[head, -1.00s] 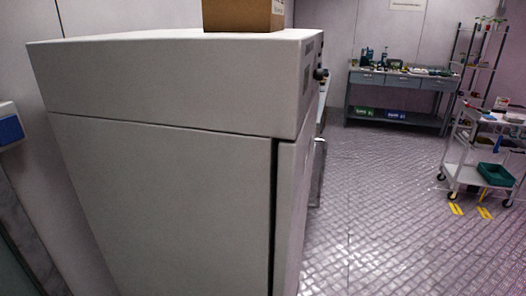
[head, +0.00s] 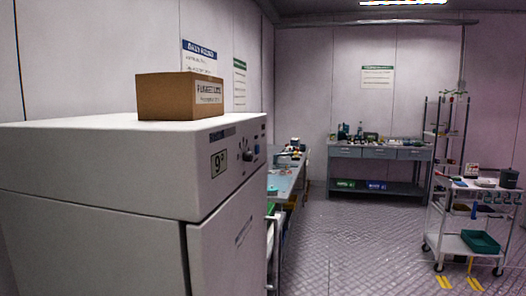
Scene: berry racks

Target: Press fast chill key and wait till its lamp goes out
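A white chiller cabinet (head: 90,170) fills the left of the head view, seen from its side and front corner. Its front panel carries a small display (head: 218,163) reading 9 with a degree mark. A dark round knob (head: 249,155) sits right of the display. The panel is seen at a steep angle, so I cannot tell which small part is the fast chill key or whether a lamp is lit. The cabinet door (head: 225,240) below looks closed. Neither of my grippers is in view.
A cardboard box (head: 165,97) sits on the cabinet top. A bench (head: 288,178) stands beyond the cabinet. A grey drawer table (head: 375,152) is against the far wall. A white trolley (head: 450,243) with a green tray (head: 480,242) stands at right. The middle floor is clear.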

